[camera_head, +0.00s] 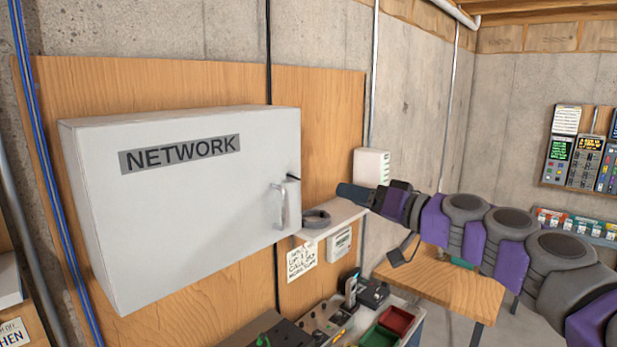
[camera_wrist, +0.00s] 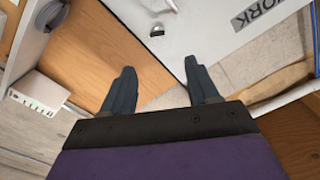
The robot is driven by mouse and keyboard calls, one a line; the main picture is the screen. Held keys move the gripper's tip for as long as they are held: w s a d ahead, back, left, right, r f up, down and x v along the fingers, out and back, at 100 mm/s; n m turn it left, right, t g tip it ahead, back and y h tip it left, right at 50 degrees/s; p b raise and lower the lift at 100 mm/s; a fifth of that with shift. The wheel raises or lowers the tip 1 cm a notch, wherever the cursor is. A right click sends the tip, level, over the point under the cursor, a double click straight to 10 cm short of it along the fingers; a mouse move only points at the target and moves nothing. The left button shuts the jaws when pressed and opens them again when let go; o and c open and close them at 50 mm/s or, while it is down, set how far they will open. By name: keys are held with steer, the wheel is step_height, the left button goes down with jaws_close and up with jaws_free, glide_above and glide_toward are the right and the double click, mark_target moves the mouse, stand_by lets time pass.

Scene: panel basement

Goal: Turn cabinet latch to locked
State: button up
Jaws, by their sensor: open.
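The white cabinet (camera_head: 190,210) labelled NETWORK hangs on a wooden board, its door closed. A small dark latch (camera_head: 293,178) sticks out near the door's right edge, just above a pale pull handle (camera_head: 281,207). My gripper (camera_head: 342,191) is right of the cabinet, apart from the latch. In the wrist view the open gripper (camera_wrist: 159,64) has two separate dark fingers with nothing between them. The latch (camera_wrist: 157,31) shows there beyond the fingertips, on the white door (camera_wrist: 215,22). The handle (camera_wrist: 160,5) is partly cut off at the top. The latch's exact turn is too small to tell.
A shelf (camera_head: 345,213) with a grey coil (camera_head: 316,219) juts out right of the cabinet, below my gripper. A white box (camera_head: 371,166) is on the wall behind. A cluttered bench with red (camera_head: 397,320) and green bins stands below. A wooden table (camera_head: 450,287) is under my arm.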

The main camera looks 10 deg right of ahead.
steer(key=p, duration=0.2)
glide_toward(297, 179)
steer(key=w, duration=0.2)
steer(key=x, duration=0.4)
steer(key=s+a+p+x, duration=0.1)
steer(key=x, duration=0.1)
steer(key=shift+w+a, duration=0.1)
steer(key=shift+a, duration=0.05)
steer(key=shift+w+a, duration=0.4)
steer(key=shift+a, duration=0.15)
steer(key=shift+d, duration=0.65)
steer(key=shift+c, duration=1.7)
steer(key=shift+s+a, duration=0.1)
steer(key=shift+a, duration=0.2)
steer(key=shift+c, duration=1.4)
steer(key=c, duration=0.4)
